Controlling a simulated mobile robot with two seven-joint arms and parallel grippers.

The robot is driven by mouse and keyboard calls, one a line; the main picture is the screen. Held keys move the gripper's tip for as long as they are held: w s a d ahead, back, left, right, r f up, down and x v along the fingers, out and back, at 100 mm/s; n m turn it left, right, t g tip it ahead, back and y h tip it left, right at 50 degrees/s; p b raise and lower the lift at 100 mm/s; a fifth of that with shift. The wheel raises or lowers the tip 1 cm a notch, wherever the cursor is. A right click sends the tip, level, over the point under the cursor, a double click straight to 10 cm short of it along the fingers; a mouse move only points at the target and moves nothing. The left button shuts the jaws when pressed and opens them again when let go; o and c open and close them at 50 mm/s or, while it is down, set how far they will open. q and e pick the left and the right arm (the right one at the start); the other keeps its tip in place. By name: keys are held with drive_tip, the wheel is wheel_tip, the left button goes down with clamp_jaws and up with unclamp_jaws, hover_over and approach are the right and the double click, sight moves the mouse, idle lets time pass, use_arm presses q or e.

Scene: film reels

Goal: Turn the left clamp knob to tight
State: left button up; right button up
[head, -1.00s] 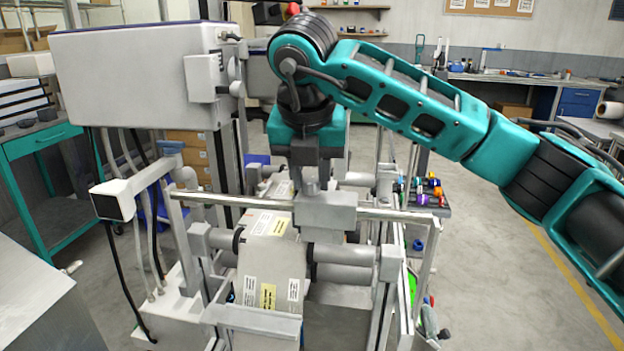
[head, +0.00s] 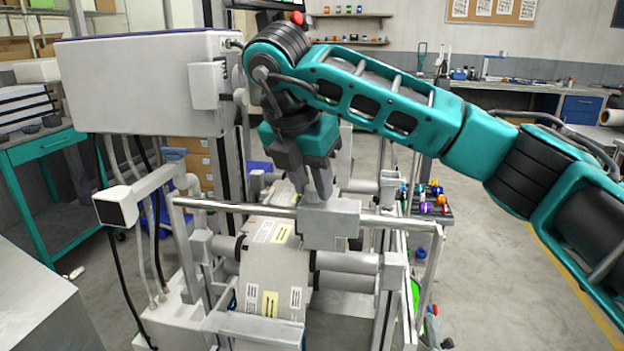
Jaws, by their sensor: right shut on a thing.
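A grey clamp block (head: 331,226) sits on a horizontal metal rail (head: 240,208) above the roll of labelled film. My right gripper (head: 312,192) comes down from above onto the top of this block. It is shut on the clamp knob there, and its fingers hide nearly all of the knob. Both fingers show, turned at an angle to the rail. I cannot read the knob's tightness, and I see no second clamp block clearly. My left gripper is not in view.
The film roll (head: 272,275) with white and yellow labels lies under the rail. A large grey machine box (head: 140,85) stands close on the left. A tray of small coloured parts (head: 432,208) is on the right. Open floor lies further right.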

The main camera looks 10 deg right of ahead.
drive_tip(key=o, duration=0.9)
drive_tip(key=shift+o, duration=0.8)
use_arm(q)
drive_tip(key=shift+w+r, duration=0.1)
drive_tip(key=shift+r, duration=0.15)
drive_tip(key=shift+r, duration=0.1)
use_arm(e)
drive_tip(key=shift+s+r, duration=0.1)
drive_tip(key=shift+r, duration=0.25)
use_arm(q)
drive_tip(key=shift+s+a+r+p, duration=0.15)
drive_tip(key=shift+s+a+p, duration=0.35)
drive_tip(key=shift+p, duration=0.75)
use_arm(e)
drive_tip(key=v, duration=1.2)
